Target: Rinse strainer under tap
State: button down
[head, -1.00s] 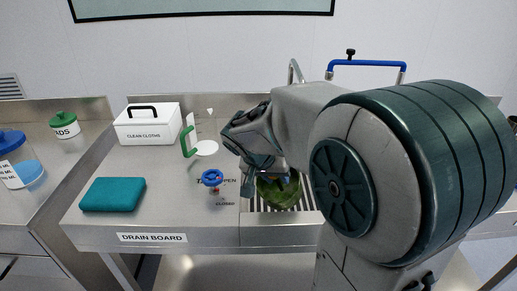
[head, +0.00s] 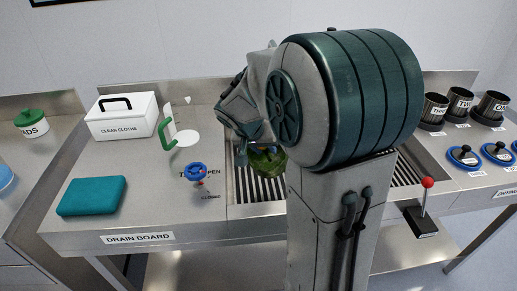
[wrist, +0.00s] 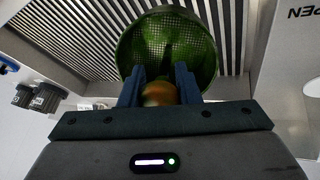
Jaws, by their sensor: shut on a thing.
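The strainer (head: 268,161) is a round mesh bowl covered with green matter. It is over the slatted sink grate (head: 247,188), partly hidden by my arm in the head view. In the wrist view, the strainer (wrist: 168,45) is just beyond my fingertips, its mesh facing the camera. My gripper (wrist: 160,85) is shut on the strainer's rounded orange-brown handle end (wrist: 160,93). A blue valve wheel (head: 196,171) stands on the drain board beside open and closed markings, left of the grate. The tap spout is hidden behind my arm.
A teal cloth or sponge (head: 91,196), a white clean-cloths box (head: 122,116) and a green-handled white item (head: 181,138) are on the drain board. At right are dark cups (head: 460,103), blue-ringed knobs (head: 464,155) and a red-tipped lever (head: 427,184).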

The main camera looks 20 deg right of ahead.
aim_at(272, 158)
jog(key=w+d, duration=0.1)
jog(key=d+p, duration=0.1)
jog(key=w+d, duration=0.1)
jog(key=shift+w+d+f, duration=0.25)
jog(key=shift+w+f, duration=0.05)
jog(key=shift+w+d+f, duration=0.25)
jog(key=shift+w+d, duration=0.05)
jog(key=shift+d, duration=0.05)
jog(key=shift+w+d+f, duration=0.25)
jog(key=shift+w+d, duration=0.75)
jog(key=shift+d, duration=0.3)
jog(key=shift+b, duration=0.3)
jog(key=shift+s+d, duration=0.4)
jog(key=shift+s, duration=0.05)
jog(key=shift+w+a+b, duration=0.1)
jog(key=shift+b, duration=0.25)
jog(key=shift+w+a, duration=0.3)
jog(key=shift+w, duration=0.1)
